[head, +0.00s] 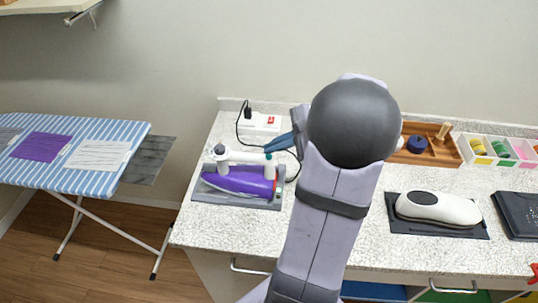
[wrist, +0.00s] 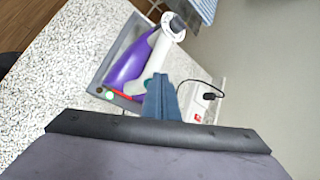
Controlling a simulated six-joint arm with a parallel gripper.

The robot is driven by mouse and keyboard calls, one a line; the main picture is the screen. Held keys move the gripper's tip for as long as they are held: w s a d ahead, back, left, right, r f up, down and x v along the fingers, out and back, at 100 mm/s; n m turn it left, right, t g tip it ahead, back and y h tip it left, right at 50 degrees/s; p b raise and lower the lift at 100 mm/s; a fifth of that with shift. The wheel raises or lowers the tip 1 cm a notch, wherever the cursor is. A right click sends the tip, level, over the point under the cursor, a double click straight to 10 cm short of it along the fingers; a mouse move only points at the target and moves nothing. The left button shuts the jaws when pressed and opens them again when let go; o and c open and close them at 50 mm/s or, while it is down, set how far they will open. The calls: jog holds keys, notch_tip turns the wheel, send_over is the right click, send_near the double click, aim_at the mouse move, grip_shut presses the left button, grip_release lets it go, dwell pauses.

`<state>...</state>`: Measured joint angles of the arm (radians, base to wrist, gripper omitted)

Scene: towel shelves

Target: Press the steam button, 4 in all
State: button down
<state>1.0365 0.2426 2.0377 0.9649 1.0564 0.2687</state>
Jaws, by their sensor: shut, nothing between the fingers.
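A purple and white steam iron (head: 235,183) lies on a grey rest (head: 207,200) at the left of the counter; it also shows in the wrist view (wrist: 128,66). A grey knob (head: 220,149) tops its left end. A small teal part (head: 268,157) at the right end of the white handle may be the steam button; the fingers partly cover it in the wrist view. My gripper (head: 267,147) is shut and empty, its blue fingertips just above the teal part. It also shows in the wrist view (wrist: 160,78). I cannot tell whether they touch.
A white power strip (head: 262,122) with a black cord stands behind the iron. A white device (head: 437,208) rests on a dark mat to the right. A wooden tray (head: 445,155) stands at the back. An ironing board (head: 75,180) with folded cloths is at the left.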

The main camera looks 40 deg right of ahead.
jog(key=shift+f+b, duration=0.4)
jog(key=shift+f, duration=0.15)
dwell(0.7)
jog(key=shift+r, duration=0.2)
jog(key=shift+r+p, duration=0.8)
jog(key=shift+p, duration=0.05)
jog(key=shift+r, duration=0.15)
notch_tip(320, 180, up, 5)
jog(key=p, duration=0.4)
dwell(2.6)
notch_tip(320, 180, up, 4)
jog(key=shift+f+p, duration=0.25)
jog(key=shift+p, duration=0.75)
